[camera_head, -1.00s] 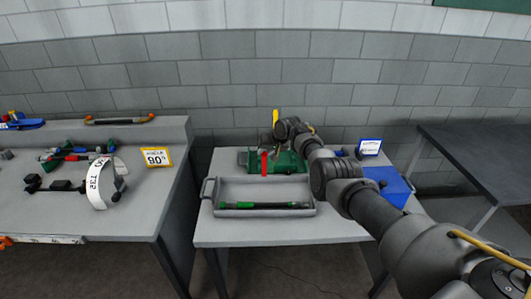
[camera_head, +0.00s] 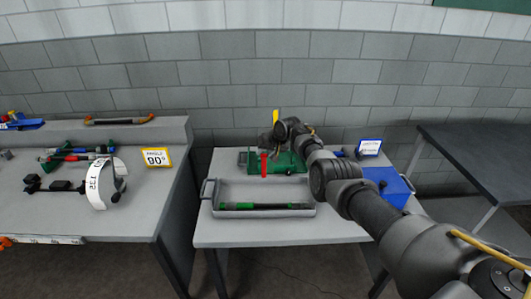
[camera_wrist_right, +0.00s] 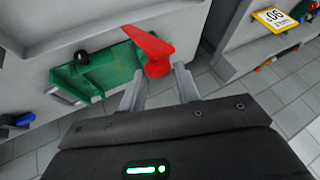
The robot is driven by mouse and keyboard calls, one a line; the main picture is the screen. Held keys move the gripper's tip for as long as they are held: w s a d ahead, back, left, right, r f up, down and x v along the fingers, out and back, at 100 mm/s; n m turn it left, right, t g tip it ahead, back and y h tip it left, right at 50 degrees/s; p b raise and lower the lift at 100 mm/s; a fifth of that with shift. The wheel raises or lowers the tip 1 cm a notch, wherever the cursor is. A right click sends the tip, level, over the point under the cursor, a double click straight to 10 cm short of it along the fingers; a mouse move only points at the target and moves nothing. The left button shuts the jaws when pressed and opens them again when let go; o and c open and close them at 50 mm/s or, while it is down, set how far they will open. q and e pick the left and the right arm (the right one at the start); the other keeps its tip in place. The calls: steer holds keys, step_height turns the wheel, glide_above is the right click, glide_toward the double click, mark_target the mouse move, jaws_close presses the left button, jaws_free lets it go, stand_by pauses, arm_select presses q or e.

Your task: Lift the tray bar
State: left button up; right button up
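The tray bar (camera_head: 266,206), a dark rod with green sections, lies flat in the grey tray (camera_head: 225,185) on the middle table. My right gripper (camera_wrist_right: 158,82) is open and empty in the right wrist view. It is behind the tray in the head view, over the green crimper (camera_head: 288,163). The crimper's red lever (camera_wrist_right: 149,43) shows just beyond and between the fingertips; I cannot tell whether they touch it. The red lever also shows in the head view (camera_head: 264,164). My right forearm passes over the table's right side. My left gripper is not in view.
A blue box (camera_head: 388,184) and a small white sign (camera_head: 369,147) stand right of the crimper. The left bench (camera_head: 130,217) holds tools and a yellow-edged angle sign (camera_head: 156,157). The table in front of the tray is clear.

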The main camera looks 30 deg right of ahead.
steer(key=o, duration=0.3)
steer(key=shift+s, duration=0.1)
steer(key=shift+r, duration=0.25)
steer(key=p+v, duration=0.2)
steer(key=v, duration=0.8)
steer(key=shift+s+p, duration=0.25)
steer(key=shift+p, duration=0.1)
steer(key=shift+r, duration=0.1)
